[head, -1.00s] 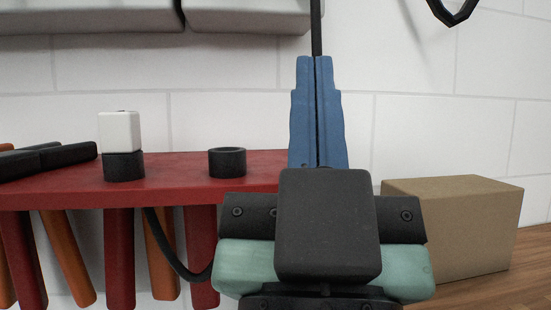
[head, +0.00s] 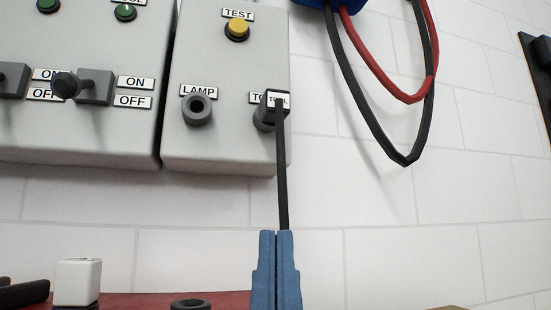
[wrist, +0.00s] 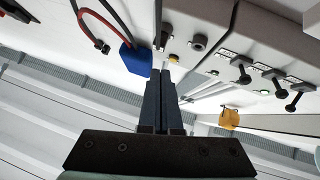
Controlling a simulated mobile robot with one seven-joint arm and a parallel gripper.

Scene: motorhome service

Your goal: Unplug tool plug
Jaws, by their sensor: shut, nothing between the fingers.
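In the wrist view the shut fingertips (wrist: 172,70) point towards the panel.
An empty LAMP socket (head: 197,110) is left of the plug. A yellow TEST button (head: 237,29) is above. Red and black cables (head: 405,100) loop from a blue box at the right. A white block (head: 78,281) stands on the red rack (head: 135,299) below, beside an empty black ring.

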